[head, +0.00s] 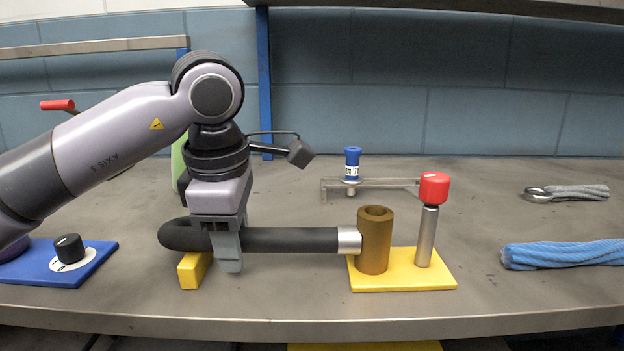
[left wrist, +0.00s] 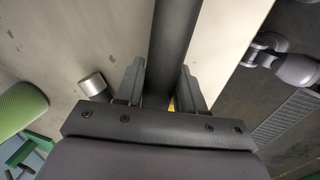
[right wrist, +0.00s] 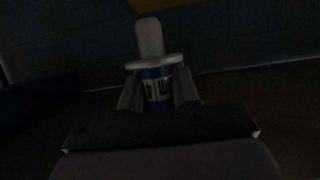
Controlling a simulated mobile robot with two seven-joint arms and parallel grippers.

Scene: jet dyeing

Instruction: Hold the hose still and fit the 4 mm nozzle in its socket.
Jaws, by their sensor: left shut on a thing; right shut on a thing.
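A black hose (head: 290,239) lies level above the bench, with a curved end at the left. Its silver collar (head: 348,240) meets the side of a brown upright socket (head: 374,245) with an open top. My left gripper (head: 229,264) is shut on the hose from above; the hose (left wrist: 176,35) also runs between its fingers in the left wrist view. My right gripper (right wrist: 158,88) is out of the head view. In the dark right wrist view it is shut on a blue nozzle (right wrist: 155,73) with a white label and a pale flanged tip. I cannot read the label.
A yellow base plate (head: 420,280) carries the socket and a red-capped metal post (head: 427,225). Behind, a low rack (head: 390,183) holds another blue nozzle (head: 352,157). A blue cloth (head: 560,254) lies right, a blue plate with a black knob (head: 68,247) left.

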